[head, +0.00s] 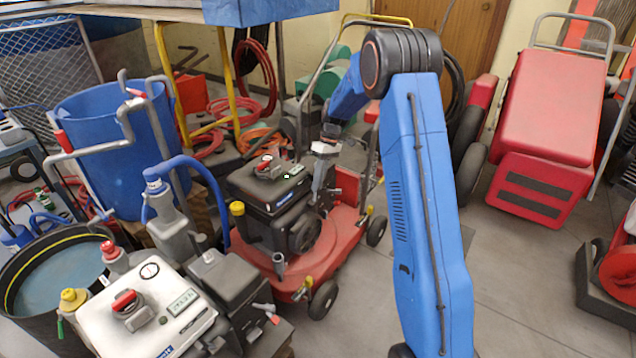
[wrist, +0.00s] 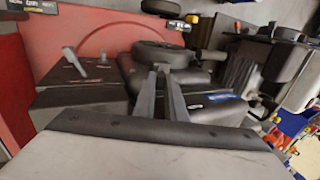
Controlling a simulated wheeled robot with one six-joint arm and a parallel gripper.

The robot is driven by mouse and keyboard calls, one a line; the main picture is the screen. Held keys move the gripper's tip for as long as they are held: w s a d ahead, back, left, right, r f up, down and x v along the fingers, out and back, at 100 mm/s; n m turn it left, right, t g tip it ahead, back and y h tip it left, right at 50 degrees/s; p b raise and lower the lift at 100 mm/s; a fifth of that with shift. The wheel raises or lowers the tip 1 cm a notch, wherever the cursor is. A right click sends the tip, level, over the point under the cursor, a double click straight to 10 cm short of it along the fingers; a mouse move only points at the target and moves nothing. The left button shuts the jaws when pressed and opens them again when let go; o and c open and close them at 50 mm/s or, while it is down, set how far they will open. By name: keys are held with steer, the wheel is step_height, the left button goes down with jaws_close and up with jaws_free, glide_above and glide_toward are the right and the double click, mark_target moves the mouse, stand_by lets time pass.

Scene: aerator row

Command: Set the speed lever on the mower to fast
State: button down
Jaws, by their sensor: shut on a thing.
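The mower has a red deck (head: 335,238) and a black engine (head: 270,205) in the middle of the head view. In the wrist view its engine (wrist: 195,100) lies behind my fingers, with the red deck (wrist: 85,45) beyond. My gripper (head: 321,186) reaches down at the right side of the engine. In the wrist view my gripper (wrist: 160,72) has its fingers nearly together at the engine, shut on what appears to be the speed lever. The lever is hidden between the fingertips, so its setting cannot be read.
A dark box with a small grey lever (wrist: 72,60) stands left of my fingers in the wrist view. A white-topped machine (head: 150,310) with a red knob stands front left. A blue barrel (head: 115,130) is behind it. A red cart (head: 545,130) stands right, with clear floor before it.

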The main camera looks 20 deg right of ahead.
steer(key=c, duration=1.8)
jaws_free()
steer(key=v, duration=1.7)
steer(key=shift+r, duration=0.15)
steer(key=shift+d, duration=0.1)
steer(key=s+a+r+m+t+h, duration=0.15)
steer(key=s+r, duration=0.45)
steer(key=s, duration=0.6)
steer(key=s+a+r+m+t+h, duration=0.1)
steer(key=s+a+r+m+t, duration=0.15)
steer(key=s+r, duration=0.75)
steer(key=s+f+m+t, duration=0.1)
steer(key=s+f, duration=0.2)
steer(key=s, duration=0.6)
steer(key=s+a+f+m+t+h, duration=0.1)
steer(key=s+f, duration=0.3)
steer(key=s, duration=0.6)
steer(key=s+f+m+t, duration=0.1)
steer(key=s+f, duration=0.3)
steer(key=s, duration=0.6)
steer(key=shift+a+t, duration=0.3)
steer(key=shift+a, duration=0.1)
